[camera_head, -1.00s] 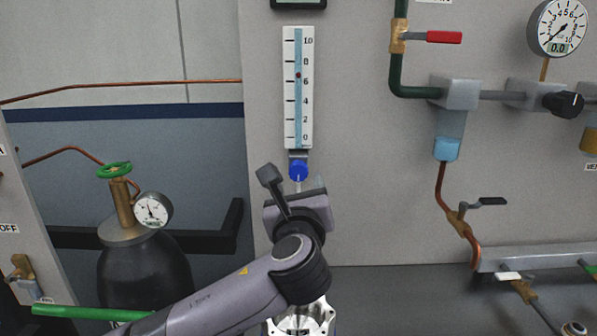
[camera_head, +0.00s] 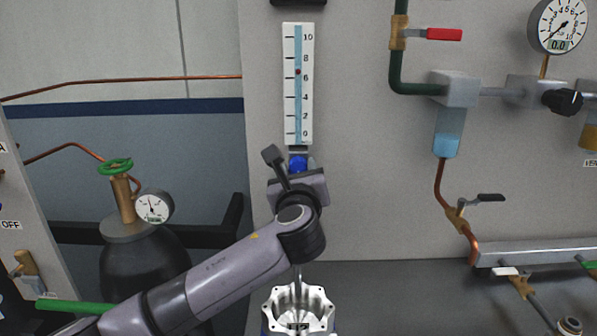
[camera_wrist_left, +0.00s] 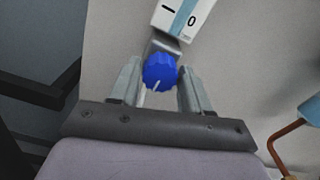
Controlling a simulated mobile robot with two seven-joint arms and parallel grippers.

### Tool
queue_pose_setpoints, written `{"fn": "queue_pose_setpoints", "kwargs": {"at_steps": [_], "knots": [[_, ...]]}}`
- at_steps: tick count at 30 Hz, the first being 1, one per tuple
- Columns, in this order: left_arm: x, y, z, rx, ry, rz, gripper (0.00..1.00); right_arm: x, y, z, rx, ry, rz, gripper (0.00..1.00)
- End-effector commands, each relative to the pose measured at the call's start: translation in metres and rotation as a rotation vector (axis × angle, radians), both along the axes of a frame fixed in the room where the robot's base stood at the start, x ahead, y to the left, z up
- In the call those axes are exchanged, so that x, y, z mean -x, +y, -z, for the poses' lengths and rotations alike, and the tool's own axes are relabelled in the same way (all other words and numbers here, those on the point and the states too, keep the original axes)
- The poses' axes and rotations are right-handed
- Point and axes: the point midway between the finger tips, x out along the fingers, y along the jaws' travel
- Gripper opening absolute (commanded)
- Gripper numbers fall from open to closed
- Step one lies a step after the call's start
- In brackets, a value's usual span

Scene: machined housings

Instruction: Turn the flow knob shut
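The blue flow knob (camera_head: 298,163) sits at the foot of the white flowmeter (camera_head: 298,85) on the grey panel. A small red float shows between 6 and 8 on the scale. My left gripper (camera_head: 298,174) is right in front of the knob and hides its lower part. In the left wrist view the knob (camera_wrist_left: 159,71) shows between the two open fingers (camera_wrist_left: 160,84), with a gap on each side. A pale mark on the knob points down and slightly left there. My right gripper is in neither view.
A silver machined housing (camera_head: 299,308) stands below my left arm. A dark gas cylinder (camera_head: 145,270) with a green handwheel (camera_head: 115,166) is at left. Green pipework, a red-handled valve (camera_head: 443,34) and a gauge (camera_head: 558,25) are at right. The panel beside the flowmeter is clear.

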Motion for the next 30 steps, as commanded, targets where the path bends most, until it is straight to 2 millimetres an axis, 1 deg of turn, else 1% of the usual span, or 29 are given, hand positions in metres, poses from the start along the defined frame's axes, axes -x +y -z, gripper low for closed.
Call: {"fn": "queue_pose_setpoints", "kwargs": {"at_steps": [1,3,9,14,20,30], "knots": [[0.0001,0.0,0.0001,0.0,0.0,0.0,0.29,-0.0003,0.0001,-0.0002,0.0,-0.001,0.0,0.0],[0.0002,0.0,0.0001,0.0,0.0,0.0,0.08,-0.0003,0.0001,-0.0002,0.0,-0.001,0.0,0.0],[0.0003,-0.0003,0.0003,0.007,0.001,0.001,0.09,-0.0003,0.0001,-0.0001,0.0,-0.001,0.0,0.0],[0.0002,-0.0003,0.001,0.052,0.002,0.001,0.09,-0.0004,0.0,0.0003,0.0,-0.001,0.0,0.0],[0.0002,-0.0008,0.001,0.171,0.002,0.001,0.09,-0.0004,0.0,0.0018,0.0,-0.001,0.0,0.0],[0.0002,-0.0011,0.0013,0.424,0.002,0.001,0.09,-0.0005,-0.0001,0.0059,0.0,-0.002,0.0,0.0]]}}
